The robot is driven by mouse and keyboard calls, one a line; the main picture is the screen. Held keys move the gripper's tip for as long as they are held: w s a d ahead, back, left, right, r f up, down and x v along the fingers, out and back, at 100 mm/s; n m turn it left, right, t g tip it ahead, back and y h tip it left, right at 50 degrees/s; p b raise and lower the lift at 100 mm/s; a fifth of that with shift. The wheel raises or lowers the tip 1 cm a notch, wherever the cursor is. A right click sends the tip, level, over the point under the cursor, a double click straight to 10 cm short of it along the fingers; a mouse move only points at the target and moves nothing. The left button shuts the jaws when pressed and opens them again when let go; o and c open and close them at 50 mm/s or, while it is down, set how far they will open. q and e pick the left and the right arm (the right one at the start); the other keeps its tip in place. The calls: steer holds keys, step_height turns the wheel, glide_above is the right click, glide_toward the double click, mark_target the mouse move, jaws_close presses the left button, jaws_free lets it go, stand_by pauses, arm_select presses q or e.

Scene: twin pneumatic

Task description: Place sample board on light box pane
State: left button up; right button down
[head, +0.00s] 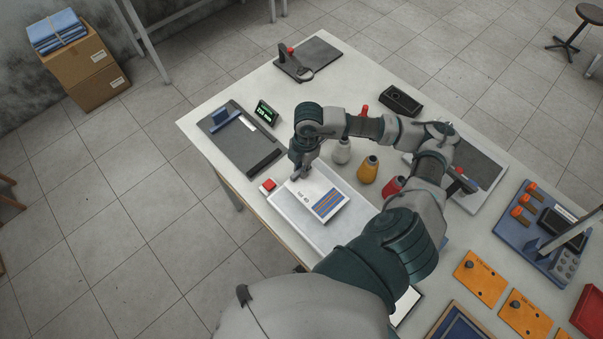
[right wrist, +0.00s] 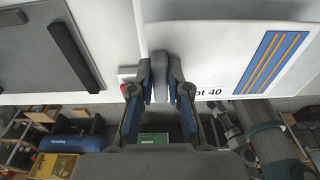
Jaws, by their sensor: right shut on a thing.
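The sample board (head: 318,195) is a white sheet with a blue and orange striped panel and printed lettering. It also fills the upper right of the right wrist view (right wrist: 205,60). My right gripper (head: 299,172) is shut on a grey tab at the board's edge, and the fingers pinch this tab in the wrist view (right wrist: 161,83). The board is over the white light box (head: 286,212). I cannot tell whether it touches the pane, much of which is hidden by the board and my arm. My left gripper is not in view.
A red button (head: 268,185) is beside the light box's far left corner. White, yellow (head: 368,170) and red bottles stand close to my arm on the right.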

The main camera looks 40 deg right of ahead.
steer(key=f+b, duration=0.1)
steer(key=f, duration=0.2)
steer(key=shift+s+a+b, duration=0.1)
steer(key=shift+a+b, duration=0.1)
steer(key=shift+b, duration=0.15)
steer(key=shift+a+r, duration=0.1)
steer(key=shift+f, duration=0.2)
steer(key=c, duration=1.1)
jaws_free()
steer(key=shift+c, duration=0.2)
steer(key=shift+r, duration=0.1)
steer(key=shift+r, duration=0.3)
steer(key=r, duration=0.4)
steer(key=d+r, duration=0.1)
steer(key=r, duration=0.6)
steer(key=shift+d+r, duration=0.3)
steer(key=shift+f, duration=0.1)
